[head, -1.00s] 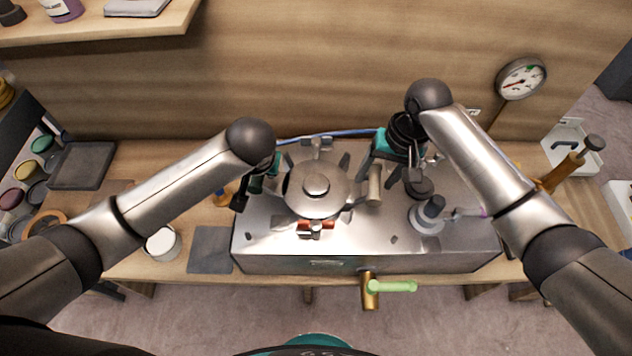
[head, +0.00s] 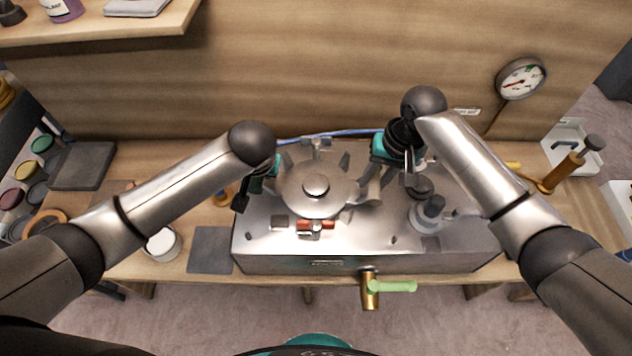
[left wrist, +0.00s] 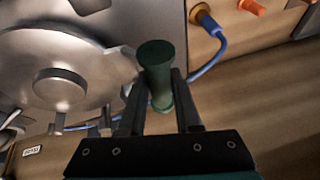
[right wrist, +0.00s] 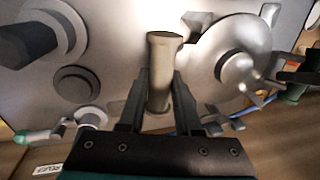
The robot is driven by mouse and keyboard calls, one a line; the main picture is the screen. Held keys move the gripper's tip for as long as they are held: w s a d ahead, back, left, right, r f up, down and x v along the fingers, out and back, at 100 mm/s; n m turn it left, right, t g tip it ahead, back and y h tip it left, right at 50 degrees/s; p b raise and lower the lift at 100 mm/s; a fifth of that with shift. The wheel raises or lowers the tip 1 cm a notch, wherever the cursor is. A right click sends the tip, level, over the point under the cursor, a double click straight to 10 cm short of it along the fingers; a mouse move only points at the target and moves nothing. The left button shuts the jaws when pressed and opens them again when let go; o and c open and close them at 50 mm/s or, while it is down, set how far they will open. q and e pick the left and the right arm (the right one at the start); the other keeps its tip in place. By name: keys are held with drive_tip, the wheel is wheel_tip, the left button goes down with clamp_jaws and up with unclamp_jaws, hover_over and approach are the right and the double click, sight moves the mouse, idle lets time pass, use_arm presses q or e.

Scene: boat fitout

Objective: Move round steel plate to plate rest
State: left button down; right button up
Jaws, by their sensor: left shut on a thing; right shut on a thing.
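The round steel plate (head: 330,201), a silver disc with a raised centre knob, is at the top of the steel box in the head view. It shows partly in the left wrist view (left wrist: 25,75) and right wrist view (right wrist: 228,65). My left gripper (head: 256,182), beside its left edge, is shut on a dark green peg (left wrist: 158,70). My right gripper (head: 380,168), beside its right edge, is shut on a tan peg (right wrist: 161,65). I cannot tell whether the pegs are joined to the plate, or which surface is the plate rest.
The steel box (head: 355,262) stands on a wooden bench. A grey square mat (head: 210,250) and white tin (head: 163,244) lie left of it. A dark square slab (head: 82,166) is further left. A brass-and-green handle (head: 370,290) sticks out in front. A gauge (head: 520,79) is behind right.

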clamp_jaws()
idle(0.8)
use_arm(q)
drive_tip(key=shift+w+r, duration=0.1)
drive_tip(key=shift+r, duration=0.1)
use_arm(e)
drive_tip(key=shift+w+r, duration=0.15)
drive_tip(key=shift+r, duration=0.05)
use_arm(q)
drive_tip(key=shift+r, duration=0.1)
use_arm(e)
drive_tip(key=shift+r, duration=0.1)
